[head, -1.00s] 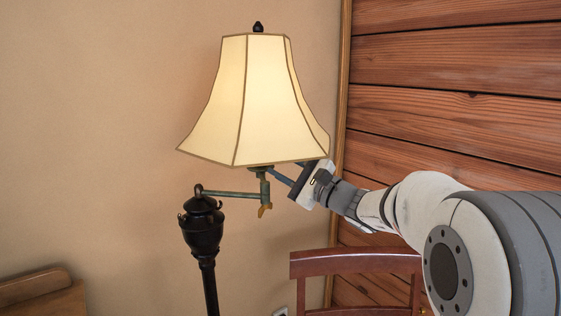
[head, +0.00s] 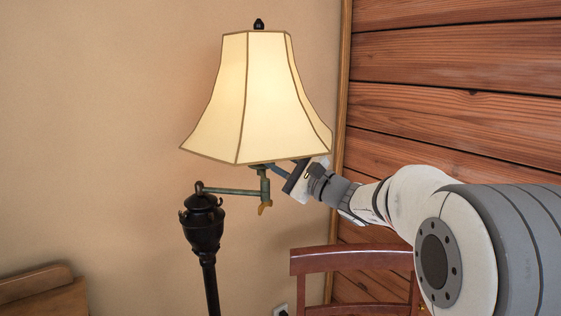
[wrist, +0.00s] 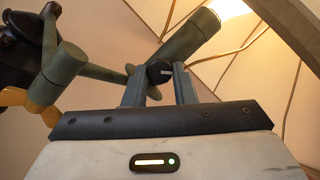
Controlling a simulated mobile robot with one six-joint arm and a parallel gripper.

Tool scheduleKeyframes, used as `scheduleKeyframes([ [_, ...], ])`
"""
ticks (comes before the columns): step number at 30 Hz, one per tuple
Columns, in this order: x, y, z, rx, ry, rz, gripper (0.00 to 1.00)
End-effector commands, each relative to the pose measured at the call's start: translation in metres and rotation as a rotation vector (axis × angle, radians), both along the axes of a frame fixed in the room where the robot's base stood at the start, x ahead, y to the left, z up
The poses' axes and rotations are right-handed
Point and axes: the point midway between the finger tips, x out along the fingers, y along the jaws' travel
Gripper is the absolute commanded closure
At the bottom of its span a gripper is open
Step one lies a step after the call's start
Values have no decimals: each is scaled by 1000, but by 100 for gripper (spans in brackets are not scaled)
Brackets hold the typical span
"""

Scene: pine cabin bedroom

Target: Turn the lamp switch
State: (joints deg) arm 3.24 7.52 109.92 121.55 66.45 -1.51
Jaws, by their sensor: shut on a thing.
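The lamp has a cream panelled shade (head: 257,100), glowing in the head view, on a swing arm (head: 230,191) and a black post (head: 204,235). My gripper (head: 275,168) reaches in from the right, just under the shade's lower edge. In the wrist view, my gripper (wrist: 160,82) has its two fingers on either side of a small dark switch knob (wrist: 159,69) and is shut on it. The knob sits on the green-grey lamp socket (wrist: 188,38), below a bright bulb (wrist: 232,7). The shade hides the knob in the head view.
A red-brown wooden chair (head: 350,260) stands below my arm. A plank wall (head: 460,90) is close on the right, and a plain beige wall is behind the lamp. A wooden furniture edge (head: 40,285) is at lower left.

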Motion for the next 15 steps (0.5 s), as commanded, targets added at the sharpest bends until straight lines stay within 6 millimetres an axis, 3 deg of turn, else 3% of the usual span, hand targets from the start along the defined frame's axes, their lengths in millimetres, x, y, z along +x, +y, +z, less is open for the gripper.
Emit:
scheduleKeyframes([
  [15, -1, 3, -2, 225, 154, -2, 99],
])
